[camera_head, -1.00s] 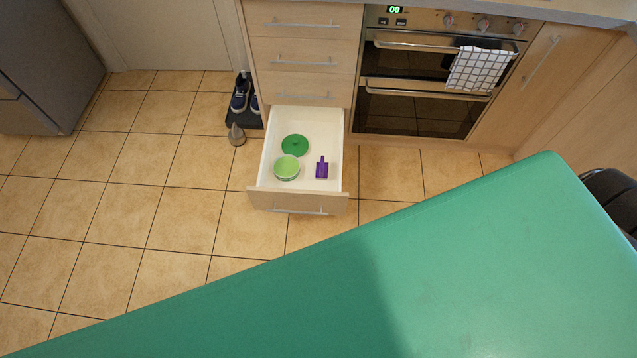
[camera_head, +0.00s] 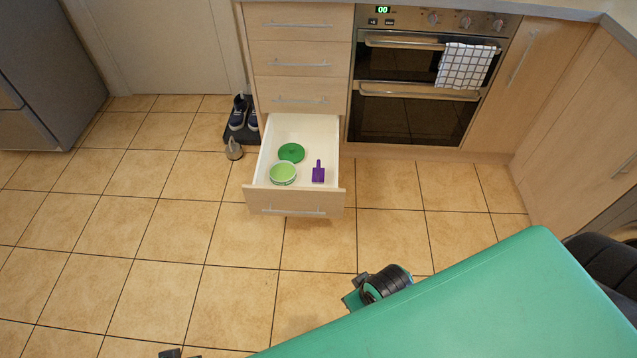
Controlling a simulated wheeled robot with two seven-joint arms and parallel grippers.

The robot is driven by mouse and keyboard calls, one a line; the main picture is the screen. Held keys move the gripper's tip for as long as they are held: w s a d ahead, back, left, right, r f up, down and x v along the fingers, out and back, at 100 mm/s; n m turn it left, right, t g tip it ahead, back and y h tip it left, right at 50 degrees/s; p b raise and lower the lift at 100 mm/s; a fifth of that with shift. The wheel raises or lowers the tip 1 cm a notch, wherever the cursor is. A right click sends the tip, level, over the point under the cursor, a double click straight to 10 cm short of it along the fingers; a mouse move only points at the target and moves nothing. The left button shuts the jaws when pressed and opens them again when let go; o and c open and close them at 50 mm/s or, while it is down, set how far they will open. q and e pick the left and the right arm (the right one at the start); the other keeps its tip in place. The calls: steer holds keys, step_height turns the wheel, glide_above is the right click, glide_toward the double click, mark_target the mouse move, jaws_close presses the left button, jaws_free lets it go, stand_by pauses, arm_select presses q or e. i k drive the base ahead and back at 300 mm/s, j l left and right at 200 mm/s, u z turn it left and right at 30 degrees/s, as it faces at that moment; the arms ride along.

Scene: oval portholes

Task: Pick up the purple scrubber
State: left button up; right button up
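The purple scrubber (camera_head: 318,173) lies in the open bottom drawer (camera_head: 250,194), at the right side of its white inside. Its handle points toward the back of the drawer. Nothing covers it. Neither of my grippers can be made out in the head view. A black and green part shows beyond the edge of the large green surface, well in front of the drawer. A small dark part shows at the bottom edge; I cannot tell what it is.
A green lid (camera_head: 291,152) and a light green bowl (camera_head: 283,174) share the drawer, left of the scrubber. The oven (camera_head: 415,112) stands to the right. Shoes (camera_head: 238,113) and a small grey object (camera_head: 233,149) are left of the drawer. Tiled floor in front is clear.

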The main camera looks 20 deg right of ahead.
mark_target(318, 171)
steer(key=i+j+z, duration=0.2)
steer(key=i, duration=0.15)
steer(key=i+z, duration=0.2)
steer(key=i, duration=0.2)
steer(key=i+j+z, duration=0.2)
steer(key=i+j, duration=0.05)
steer(key=i, duration=0.1)
